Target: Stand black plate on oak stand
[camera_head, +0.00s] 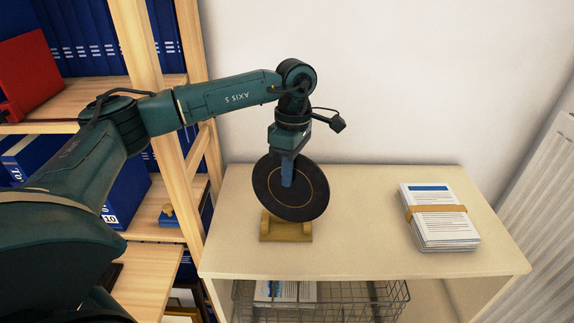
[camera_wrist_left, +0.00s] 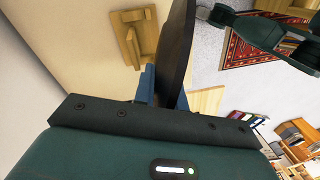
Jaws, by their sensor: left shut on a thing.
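The black plate (camera_head: 308,200) has a thin gold ring and is held upright, face toward the head camera. My left gripper (camera_head: 287,180) is shut on it, with blue fingers over its upper part. The oak stand (camera_head: 286,232) is on the cream cabinet top, and the plate's lower edge overlaps it in the head view. In the wrist view the plate (camera_wrist_left: 178,45) shows edge-on and tilted, with the stand (camera_wrist_left: 133,38) to its left and a gap between them in the picture. I cannot tell whether they touch. My right gripper is not in view.
A banded stack of papers (camera_head: 438,218) lies on the right of the cabinet top (camera_head: 365,215), with clear space between it and the stand. A wooden shelf with blue binders (camera_head: 120,195) stands at left. A wire basket (camera_head: 345,300) is below the top.

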